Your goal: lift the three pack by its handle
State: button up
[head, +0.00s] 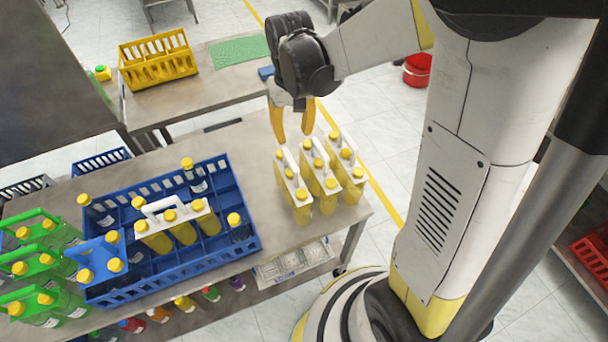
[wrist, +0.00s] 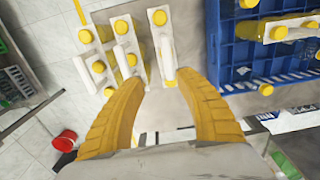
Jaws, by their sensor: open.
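Several three packs of yellow bottles with yellow caps and white handled carriers stand upright on the table. The left one of the row (head: 301,204) is nearest the blue crate. The middle pack (head: 326,196) and right pack (head: 350,182) stand beside it. Another white-handled three pack (head: 178,228) sits in the blue crate. My gripper (head: 292,122) is open and empty, pointing down above the row. In the wrist view my gripper (wrist: 158,78) has the white handle (wrist: 167,58) of the pack nearest the crate between its fingertips in the picture. Contact cannot be told.
The blue crate (head: 248,249) with loose bottles stands left of the row. Green-handled packs (head: 40,262) and a blue-handled pack (head: 101,245) are further left. A yellow crate (head: 158,80) and green mat (head: 238,51) lie on the table behind. Bare tabletop (head: 240,150) shows behind the row.

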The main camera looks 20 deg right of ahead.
aim_at(290, 159)
jog(key=f, duration=0.2)
jog(key=a+f+b, duration=0.1)
jog(key=f, duration=0.1)
jog(key=shift+f, duration=0.1)
jog(key=f, duration=0.1)
jog(key=f+b, duration=0.1)
jog(key=f, duration=0.3)
jog(key=shift+s+a+f+b, duration=0.2)
jog(key=shift+s+a+b, duration=0.15)
grip_shut()
jog(key=shift+r, duration=0.1)
